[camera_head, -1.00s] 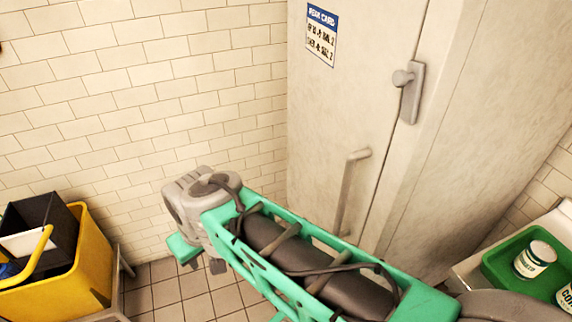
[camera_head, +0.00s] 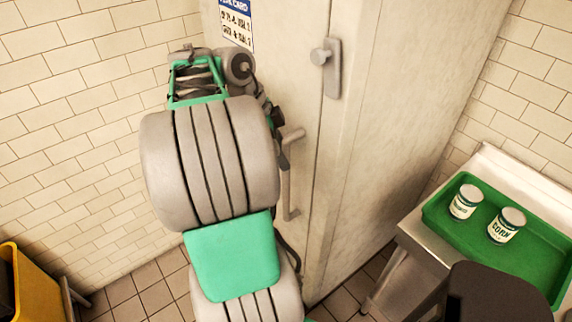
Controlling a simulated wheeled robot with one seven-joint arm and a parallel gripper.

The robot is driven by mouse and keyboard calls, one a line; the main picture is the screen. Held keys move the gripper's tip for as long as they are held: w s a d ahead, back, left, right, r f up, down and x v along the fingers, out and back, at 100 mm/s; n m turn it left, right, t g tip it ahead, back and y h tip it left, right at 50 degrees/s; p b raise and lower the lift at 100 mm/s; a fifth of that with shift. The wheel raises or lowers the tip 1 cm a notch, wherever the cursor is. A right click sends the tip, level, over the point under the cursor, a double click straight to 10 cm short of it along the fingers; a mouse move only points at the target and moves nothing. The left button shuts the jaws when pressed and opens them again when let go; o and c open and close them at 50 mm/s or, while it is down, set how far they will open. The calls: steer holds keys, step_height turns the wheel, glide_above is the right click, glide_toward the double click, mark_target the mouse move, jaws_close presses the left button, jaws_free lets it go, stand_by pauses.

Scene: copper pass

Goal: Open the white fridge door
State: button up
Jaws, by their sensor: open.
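The white fridge door (camera_head: 291,60) stands upright in the middle of the view and looks shut, with its seam unbroken where I can see it. Its long grey vertical handle (camera_head: 288,190) is on the door's right side, its upper end close beside my arm. A grey latch with a round knob (camera_head: 332,68) sits higher up at the door's edge. My arm rises in front of the door and covers its left and lower parts. My gripper cannot be made out; it is hidden behind my arm's large grey joint.
A steel table (camera_head: 412,243) at the right bears a green tray (camera_head: 548,262) with two white cans (camera_head: 466,201) (camera_head: 506,225). A yellow bin (camera_head: 32,290) is at the lower left. A tiled wall (camera_head: 75,100) closes off the left. A printed card (camera_head: 236,22) is on the door.

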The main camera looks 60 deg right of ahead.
steer(key=x, duration=0.3)
steer(key=shift+c, duration=0.3)
jaws_close()
stand_by(1.1)
